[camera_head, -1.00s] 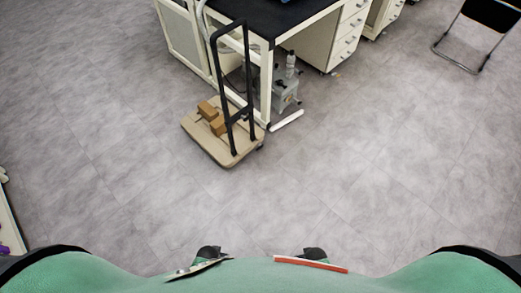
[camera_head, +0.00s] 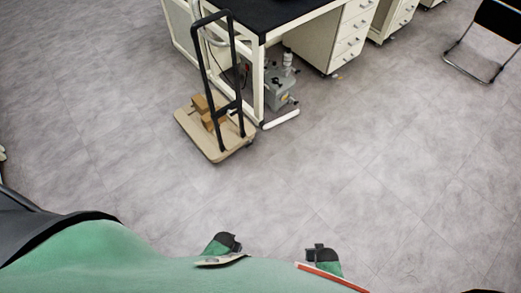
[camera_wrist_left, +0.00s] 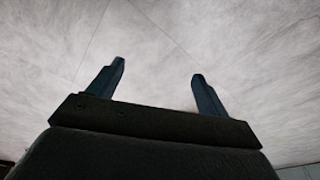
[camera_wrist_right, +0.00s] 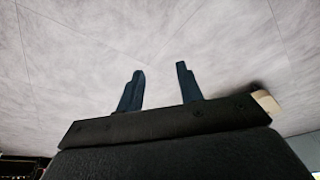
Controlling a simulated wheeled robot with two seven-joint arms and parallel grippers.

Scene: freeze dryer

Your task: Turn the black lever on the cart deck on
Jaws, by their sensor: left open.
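The cart (camera_head: 207,146) has a beige flat deck and a tall black push handle (camera_head: 232,60). It stands on the floor left of centre in the head view, beside a table. Brown blocks (camera_head: 212,120) lie on its deck. I cannot make out a separate black lever there; the handle frame covers part of the deck. My left gripper (camera_wrist_left: 158,70) is open and empty over bare floor in its wrist view. My right gripper (camera_wrist_right: 160,69) is empty, its fingers apart with a narrower gap, also over floor. Neither gripper is near the cart.
A black-topped table (camera_head: 262,14) with white legs stands right behind the cart. A grey pump-like machine (camera_head: 280,88) sits on the floor under it. Drawer units (camera_head: 345,40) and a black chair (camera_head: 497,22) are farther right. The floor between me and the cart is clear.

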